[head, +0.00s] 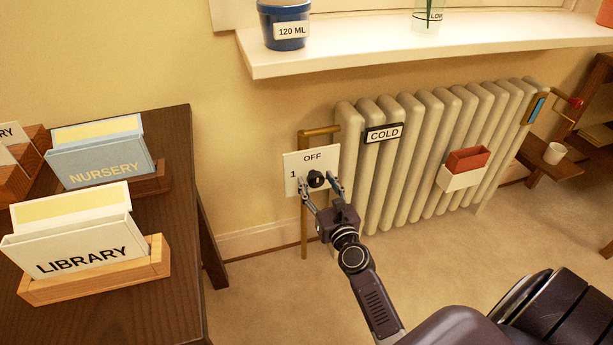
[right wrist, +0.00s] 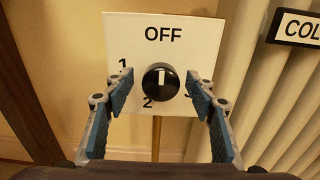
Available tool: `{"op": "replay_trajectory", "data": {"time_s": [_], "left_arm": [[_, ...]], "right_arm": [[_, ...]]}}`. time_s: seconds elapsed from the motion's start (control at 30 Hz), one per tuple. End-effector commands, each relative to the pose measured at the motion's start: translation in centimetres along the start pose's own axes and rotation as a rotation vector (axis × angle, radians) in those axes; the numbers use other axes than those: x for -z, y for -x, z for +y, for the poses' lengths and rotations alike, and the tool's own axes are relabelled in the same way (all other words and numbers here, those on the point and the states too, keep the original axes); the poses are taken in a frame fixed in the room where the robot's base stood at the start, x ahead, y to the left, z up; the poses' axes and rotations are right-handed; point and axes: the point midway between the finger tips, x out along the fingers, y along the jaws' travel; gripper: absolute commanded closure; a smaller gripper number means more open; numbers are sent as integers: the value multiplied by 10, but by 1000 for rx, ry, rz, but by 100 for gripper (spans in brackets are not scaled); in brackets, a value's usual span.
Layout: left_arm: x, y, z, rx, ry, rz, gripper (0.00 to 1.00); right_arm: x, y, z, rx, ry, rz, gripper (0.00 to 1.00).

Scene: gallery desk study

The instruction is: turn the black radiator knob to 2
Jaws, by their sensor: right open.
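The black radiator knob (head: 316,179) is round and sits on a white plate (head: 297,160) at the left end of the radiator. In the right wrist view the knob (right wrist: 160,82) has a white mark pointing up towards OFF. The plate (right wrist: 185,50) reads OFF at the top, 1 at the left and 2 at the lower left; a figure at the right is partly hidden by a finger. My right gripper (head: 320,188) is open, with its blue-padded fingers (right wrist: 157,85) on either side of the knob, seemingly not touching it. My left gripper is not in view.
The cream radiator (head: 440,130) carries a COLD sign (head: 384,133) and a white holder (head: 460,178). A windowsill (head: 400,48) with a blue pot (head: 285,25) is above. A dark desk (head: 180,200) with a LIBRARY box (head: 75,245) stands left. Carpet is clear between.

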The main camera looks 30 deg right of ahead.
Motion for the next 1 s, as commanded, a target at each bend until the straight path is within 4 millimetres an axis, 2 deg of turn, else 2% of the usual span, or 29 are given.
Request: {"op": "replay_trajectory", "data": {"time_s": [0.3, 0.67, 1.0], "left_arm": [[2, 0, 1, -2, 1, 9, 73], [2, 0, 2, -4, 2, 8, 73], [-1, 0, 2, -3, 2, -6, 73]], "right_arm": [[0, 1, -3, 1, 0, 1, 49], [0, 1, -3, 1, 0, 0, 89], [0, 1, -2, 1, 48, 0, 90]]}}
